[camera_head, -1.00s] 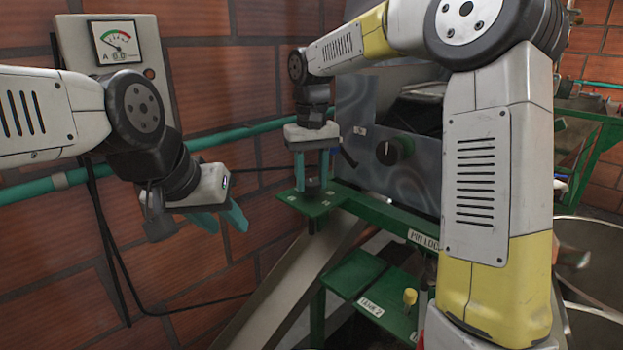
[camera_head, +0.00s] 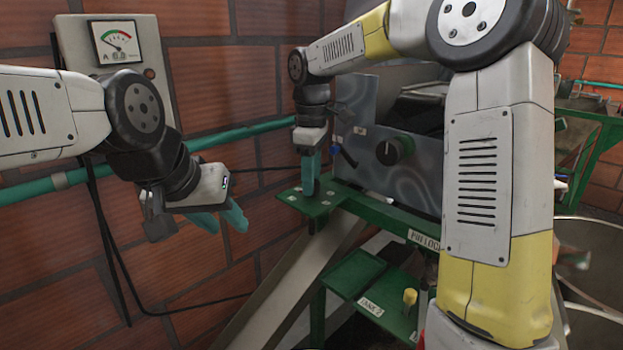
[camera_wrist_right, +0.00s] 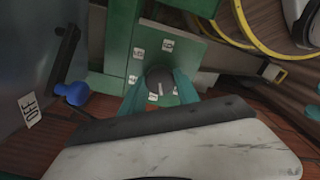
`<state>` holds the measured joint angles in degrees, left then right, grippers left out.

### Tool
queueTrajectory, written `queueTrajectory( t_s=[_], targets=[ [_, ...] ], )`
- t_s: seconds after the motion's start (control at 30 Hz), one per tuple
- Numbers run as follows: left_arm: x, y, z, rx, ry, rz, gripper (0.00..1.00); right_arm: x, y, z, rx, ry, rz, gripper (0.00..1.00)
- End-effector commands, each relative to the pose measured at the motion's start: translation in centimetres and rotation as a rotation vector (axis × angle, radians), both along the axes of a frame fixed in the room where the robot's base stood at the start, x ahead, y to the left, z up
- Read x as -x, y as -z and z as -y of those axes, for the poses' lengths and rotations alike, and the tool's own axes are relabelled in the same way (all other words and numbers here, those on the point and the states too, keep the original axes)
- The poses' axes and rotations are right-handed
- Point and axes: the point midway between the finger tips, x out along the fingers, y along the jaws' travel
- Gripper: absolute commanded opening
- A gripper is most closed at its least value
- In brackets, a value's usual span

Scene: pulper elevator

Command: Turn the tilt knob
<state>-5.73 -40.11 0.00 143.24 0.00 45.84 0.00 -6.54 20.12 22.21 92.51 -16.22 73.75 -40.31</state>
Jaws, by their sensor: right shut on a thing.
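The tilt knob (camera_wrist_right: 159,78) is a dark round knob with a white pointer mark, on a green plate (camera_head: 299,203) with small white labels around it. In the wrist view my right gripper (camera_wrist_right: 160,92) has its teal fingers on both sides of the knob, shut on it. In the head view the right gripper (camera_head: 311,170) points down at the plate, fingers seen edge-on, and hides much of the knob. My left gripper (camera_head: 224,216) hangs in front of the brick wall, fingers apart and empty.
A grey panel beside the plate carries a black round knob (camera_head: 395,151) and a blue-tipped lever (camera_head: 338,151), labelled OFF in the wrist view. A gauge box (camera_head: 117,45) hangs on the brick wall. A lower green shelf with a yellow knob (camera_head: 410,297) stands below.

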Motion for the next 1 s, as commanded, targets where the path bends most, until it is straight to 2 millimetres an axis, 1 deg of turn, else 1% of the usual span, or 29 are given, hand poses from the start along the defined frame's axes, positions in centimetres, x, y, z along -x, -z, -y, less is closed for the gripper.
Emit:
queueTrajectory(
  t_s=[0.2, 0.5, 0.7, 1.0],
  targets=[
    [0.0, 0.0, 0.0, 0.0, 0.0, 0.0, 0.36, 0.03, 0.09, 0.06, 0.001, -0.204, -0.002, 0.0],
    [0.0, 0.0, 0.0, 0.0, 0.0, 0.0, 0.36, 0.03, 0.09, 0.07, 0.001, -0.461, -0.003, 0.0],
    [0.0, 0.0, 0.0, 0.0, 0.0, 0.0, 0.36, 0.03, 0.09, 0.09, 0.001, -0.585, -0.003, 0.0],
    [0.0, 0.0, 0.0, 0.0, 0.0, 0.0, 0.36, 0.0, 0.1, 0.11, 0.002, -0.682, -0.002, 0.0]
  ],
)
